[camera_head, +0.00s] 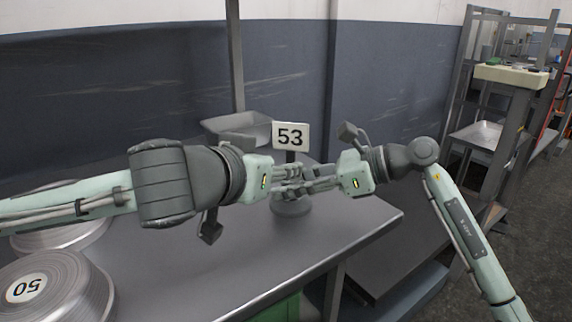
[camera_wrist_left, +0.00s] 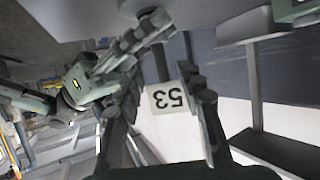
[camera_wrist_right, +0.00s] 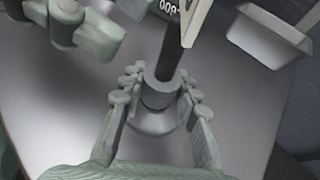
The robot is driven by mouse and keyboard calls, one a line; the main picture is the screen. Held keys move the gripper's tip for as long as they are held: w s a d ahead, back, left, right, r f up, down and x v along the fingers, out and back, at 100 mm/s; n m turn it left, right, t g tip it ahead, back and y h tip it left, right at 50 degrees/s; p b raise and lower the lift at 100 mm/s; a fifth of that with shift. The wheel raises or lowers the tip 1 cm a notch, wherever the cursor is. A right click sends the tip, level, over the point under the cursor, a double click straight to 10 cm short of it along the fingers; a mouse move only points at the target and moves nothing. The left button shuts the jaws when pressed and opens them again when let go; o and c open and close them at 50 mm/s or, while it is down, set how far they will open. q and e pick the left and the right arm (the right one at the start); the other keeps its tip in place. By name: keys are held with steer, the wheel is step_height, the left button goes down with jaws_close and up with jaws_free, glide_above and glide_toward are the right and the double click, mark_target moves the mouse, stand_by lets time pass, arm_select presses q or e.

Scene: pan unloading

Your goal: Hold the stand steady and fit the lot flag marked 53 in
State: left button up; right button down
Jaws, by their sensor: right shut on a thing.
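The white lot flag marked 53 (camera_head: 290,136) stands upright on a dark stem above the stand (camera_head: 291,208). In the left wrist view the flag (camera_wrist_left: 168,98) appears upside down, between the spread fingers of my left gripper (camera_wrist_left: 170,115). That gripper is open, and in the right wrist view its fingers are apart from the stem. My right gripper (camera_wrist_right: 158,95) is shut on the stand's upright socket (camera_wrist_right: 160,92), above its round base (camera_wrist_right: 152,122). The stem's lower end meets the socket; how deep it sits is hard to tell.
The stand is on a grey metal table (camera_head: 225,255), near its right end. Round metal pans stand at the lower left, one marked 50 (camera_head: 60,290). A grey tray (camera_head: 238,128) lies behind the stand. A post rises behind the table. Shelving (camera_head: 485,100) stands at the right.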

steer(key=c, duration=1.1)
jaws_free()
arm_select(q)
steer(key=shift+v, duration=0.8)
arm_select(e)
steer(key=shift+o, duration=0.2)
